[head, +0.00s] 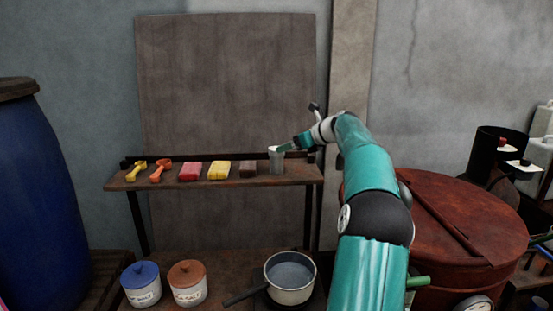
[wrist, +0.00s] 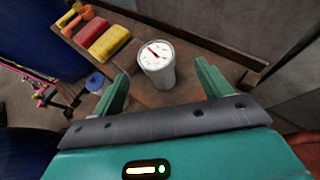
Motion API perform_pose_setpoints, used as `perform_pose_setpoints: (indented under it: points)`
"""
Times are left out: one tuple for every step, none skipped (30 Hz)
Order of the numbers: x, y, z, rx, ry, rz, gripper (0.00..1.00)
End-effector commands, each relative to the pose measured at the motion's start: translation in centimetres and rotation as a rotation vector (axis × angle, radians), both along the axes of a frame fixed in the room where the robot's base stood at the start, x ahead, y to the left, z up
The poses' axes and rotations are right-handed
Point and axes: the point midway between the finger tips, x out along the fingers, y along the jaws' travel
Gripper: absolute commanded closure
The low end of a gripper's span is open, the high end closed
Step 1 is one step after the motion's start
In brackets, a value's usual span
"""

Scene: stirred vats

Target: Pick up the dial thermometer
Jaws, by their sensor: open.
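The dial thermometer (wrist: 156,58) shows in the wrist view as a round white face with a dark red needle, at the top of a pale grey cylinder. In the head view the pale cylinder (head: 277,163) stands upright at the right part of a wooden shelf (head: 214,181). My gripper (wrist: 163,88) is open, its two green fingers apart and empty. The thermometer lies ahead of the fingers, roughly centred between them in the wrist view. In the head view my gripper (head: 289,147) is close to the top of the cylinder; I cannot tell whether they touch.
A brown block (head: 248,169), a yellow block (head: 219,170), a red block (head: 190,171), an orange scoop (head: 161,171) and a yellow scoop (head: 136,170) line the shelf to the left. A pot (head: 290,278) and lidded jars stand below. A rusty vat (head: 455,220) is at right.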

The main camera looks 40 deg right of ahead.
Motion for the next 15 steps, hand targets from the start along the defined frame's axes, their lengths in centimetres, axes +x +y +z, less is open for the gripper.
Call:
perform_pose_setpoints:
  points:
    - [0.4, 0.1, -0.3, 0.006, -0.001, 0.000, 0.23]
    - [0.7, 0.2, -0.5, 0.007, -0.002, 0.000, 0.23]
    - [1.0, 0.3, -0.7, 0.006, -0.001, 0.000, 0.23]
    - [1.3, 0.4, -0.8, 0.006, -0.001, 0.000, 0.23]
    - [1.4, 0.5, -1.0, 0.006, -0.001, 0.000, 0.23]
    - [1.7, 0.6, -1.1, 0.005, -0.002, 0.000, 0.23]
    - [1.8, 0.6, -1.2, 0.005, -0.002, 0.000, 0.23]
    - [2.0, 0.7, -1.4, 0.004, -0.002, -0.001, 0.23]
    - [2.4, 0.8, -1.6, 0.003, -0.001, -0.001, 0.23]
    - [2.8, 0.9, -1.9, 0.004, -0.001, 0.000, 0.23]
    - [3.2, 1.0, -2.1, 0.005, 0.000, 0.002, 0.23]
    - [3.8, 1.1, -2.5, 0.005, -0.001, 0.002, 0.23]
    - [4.2, 1.1, -2.7, 0.005, -0.001, 0.002, 0.23]
    - [4.6, 1.2, -3.0, 0.004, -0.001, 0.001, 0.23]
    - [5.1, 1.2, -3.3, 0.004, 0.000, 0.001, 0.23]
